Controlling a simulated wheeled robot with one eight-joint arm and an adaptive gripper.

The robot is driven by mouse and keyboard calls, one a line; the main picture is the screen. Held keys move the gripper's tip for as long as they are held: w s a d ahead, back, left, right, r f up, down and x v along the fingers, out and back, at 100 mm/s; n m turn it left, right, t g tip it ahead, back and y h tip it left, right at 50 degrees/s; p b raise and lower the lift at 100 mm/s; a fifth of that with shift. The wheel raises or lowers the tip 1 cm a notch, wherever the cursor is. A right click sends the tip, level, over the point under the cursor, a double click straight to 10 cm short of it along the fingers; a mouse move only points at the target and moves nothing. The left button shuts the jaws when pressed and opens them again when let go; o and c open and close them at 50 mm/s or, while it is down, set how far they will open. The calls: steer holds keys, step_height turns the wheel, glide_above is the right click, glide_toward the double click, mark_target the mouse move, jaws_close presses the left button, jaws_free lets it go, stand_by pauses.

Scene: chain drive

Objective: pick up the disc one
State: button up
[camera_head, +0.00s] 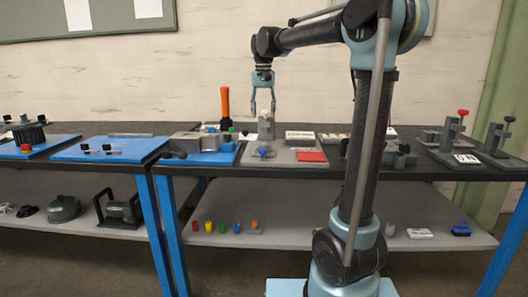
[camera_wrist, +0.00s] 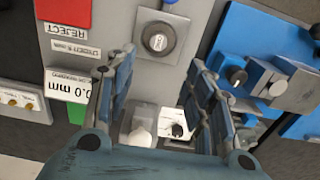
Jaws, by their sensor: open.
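My gripper (camera_head: 263,113) hangs pointing down above the grey plate (camera_head: 287,149) on the bench. Its two fingers are apart with nothing held between them. In the wrist view the fingers of my gripper (camera_wrist: 163,58) frame a round dark disc-like piece with a pale centre (camera_wrist: 158,38), lying on a grey square near the fingertips in the picture. It is the likeliest disc, but its marking is too small to read. A small blue piece (camera_head: 263,151) shows on the front of the grey plate in the head view; I cannot tell whether it is the same thing.
A grey block (camera_head: 265,127) stands under my gripper, and an upright orange handle (camera_head: 225,102) is to its left. A red REJECT pad (camera_head: 311,156) is at right. A blue fixture board (camera_head: 205,154) is at left. Clamps (camera_head: 455,130) stand farther right.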

mark_target(264, 144)
step_height(264, 144, down, 14)
steer(key=shift+w+d+r, duration=0.1)
steer(key=shift+d+r, duration=0.05)
steer(key=shift+r, duration=0.1)
stand_by(0.4)
jaws_close()
